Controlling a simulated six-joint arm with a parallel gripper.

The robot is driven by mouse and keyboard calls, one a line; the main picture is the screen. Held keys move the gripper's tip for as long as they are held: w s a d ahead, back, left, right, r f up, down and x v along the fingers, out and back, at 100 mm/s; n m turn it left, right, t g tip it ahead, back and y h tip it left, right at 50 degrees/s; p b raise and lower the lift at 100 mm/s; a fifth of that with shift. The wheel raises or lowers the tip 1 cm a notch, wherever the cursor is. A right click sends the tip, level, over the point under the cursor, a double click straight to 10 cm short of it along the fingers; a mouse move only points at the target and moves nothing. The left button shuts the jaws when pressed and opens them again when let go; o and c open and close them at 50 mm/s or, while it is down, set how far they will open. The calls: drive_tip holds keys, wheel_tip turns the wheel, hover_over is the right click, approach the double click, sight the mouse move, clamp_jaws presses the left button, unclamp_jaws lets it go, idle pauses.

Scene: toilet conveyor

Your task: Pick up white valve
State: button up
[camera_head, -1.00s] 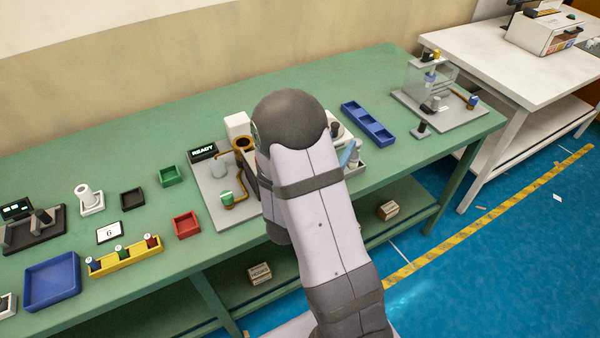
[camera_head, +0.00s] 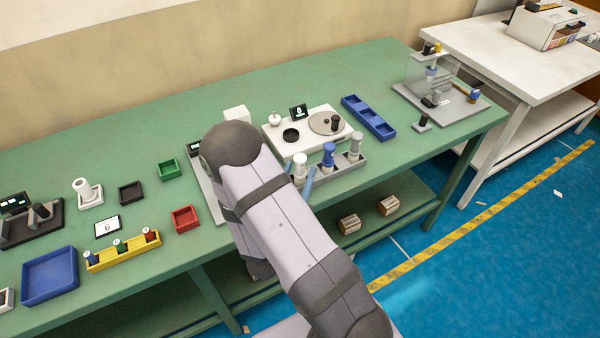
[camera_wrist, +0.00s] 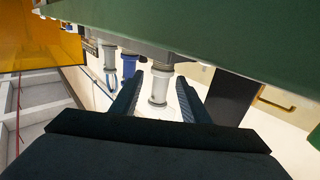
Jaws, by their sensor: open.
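The white valve (camera_head: 300,167) stands upright at the left end of a grey tray (camera_head: 343,177), beside a blue valve (camera_head: 328,153) and a grey valve (camera_head: 355,144). In the wrist view my gripper (camera_wrist: 160,78) is open, with one dark finger on each side of the white valve (camera_wrist: 158,90). A gap shows on both sides of it, so the fingers do not grip it. The blue valve (camera_wrist: 129,66) shows past the left finger. In the head view my arm hides most of the gripper; bluish fingers show by the white valve.
A white device (camera_head: 300,147) with a round plate and a small display stands just behind the tray. A blue compartment tray (camera_head: 368,117) lies to the right. My arm covers much of the grey station at left. Red (camera_head: 185,218) and green bins stand further left.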

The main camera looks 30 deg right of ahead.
sight(304, 156)
drive_tip(key=shift+r+p+x, duration=0.15)
drive_tip(key=shift+p+x, duration=0.45)
drive_tip(key=shift+x, duration=0.55)
drive_tip(key=shift+r+p+x, duration=0.15)
drive_tip(key=shift+p+x, duration=0.4)
drive_tip(key=shift+x, duration=0.65)
drive_tip(key=shift+w+d+f, duration=0.1)
drive_tip(key=shift+w+d, duration=0.3)
drive_tip(key=shift+w, duration=0.05)
clamp_jaws()
wheel_tip(304, 156, up, 18)
